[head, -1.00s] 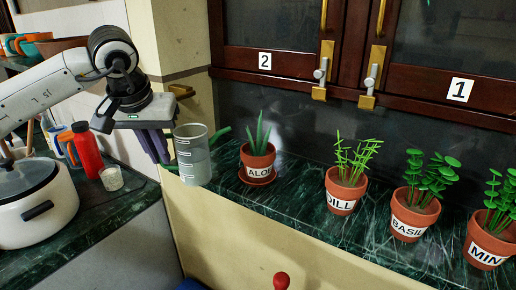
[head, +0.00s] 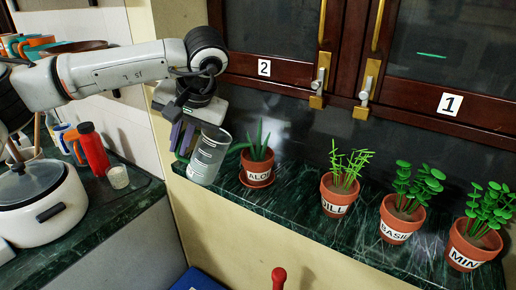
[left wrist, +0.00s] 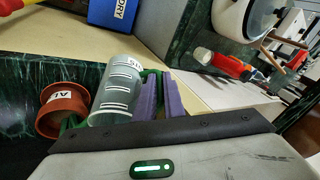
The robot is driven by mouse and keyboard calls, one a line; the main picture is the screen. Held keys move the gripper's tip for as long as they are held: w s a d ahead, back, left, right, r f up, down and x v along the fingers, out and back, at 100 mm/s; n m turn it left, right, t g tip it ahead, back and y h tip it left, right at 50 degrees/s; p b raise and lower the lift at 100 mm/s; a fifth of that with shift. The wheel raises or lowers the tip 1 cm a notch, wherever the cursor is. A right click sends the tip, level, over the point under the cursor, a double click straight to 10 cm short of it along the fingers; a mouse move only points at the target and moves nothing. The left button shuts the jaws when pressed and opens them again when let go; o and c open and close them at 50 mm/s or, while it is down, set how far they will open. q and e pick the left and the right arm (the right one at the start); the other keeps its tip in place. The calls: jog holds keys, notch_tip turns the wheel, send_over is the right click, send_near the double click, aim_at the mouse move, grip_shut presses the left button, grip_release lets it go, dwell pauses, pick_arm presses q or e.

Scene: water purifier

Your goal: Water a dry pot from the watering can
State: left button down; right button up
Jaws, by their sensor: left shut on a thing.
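The watering can (head: 208,157), a clear grey cylinder with white marks and green parts, is tilted with its top leaning right toward the aloe pot (head: 256,169). My left gripper (head: 182,140), with purple fingers, is shut on its green handle side. The left wrist view shows the can (left wrist: 118,92) beside the fingers (left wrist: 161,95) and the aloe pot (left wrist: 62,108) near it. The dill pot (head: 338,196), basil pot (head: 400,220) and mint pot (head: 472,244) stand in a row to the right. I cannot tell whether water flows. My right gripper is not in view.
The dark green marble ledge (head: 290,203) carries the pots below cabinet doors numbered 2 (head: 264,67) and 1 (head: 449,104). At left are a white cooker (head: 45,215), a red bottle (head: 92,148) and a small glass (head: 118,177). A red knob (head: 278,278) shows at the bottom.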

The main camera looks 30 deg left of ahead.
pick_arm(q)
jog(key=shift+w+d+r, duration=0.1)
jog(key=shift+d, duration=0.05)
dwell(0.4)
jog(key=shift+w+d+r+p, duration=0.2)
jog(key=shift+d+p, duration=0.05)
jog(key=shift+p, duration=0.05)
dwell(0.4)
jog(key=shift+w+d+r+g+y, duration=0.15)
jog(key=shift+r+g+y, duration=0.15)
jog(key=shift+y, duration=0.1)
jog(key=shift+w+d+r+g+y+p, duration=0.3)
jog(key=shift+w+d+r+y+p, duration=0.15)
jog(key=shift+d+r+p, duration=0.2)
dwell(1.8)
jog(key=shift+a+r, duration=0.1)
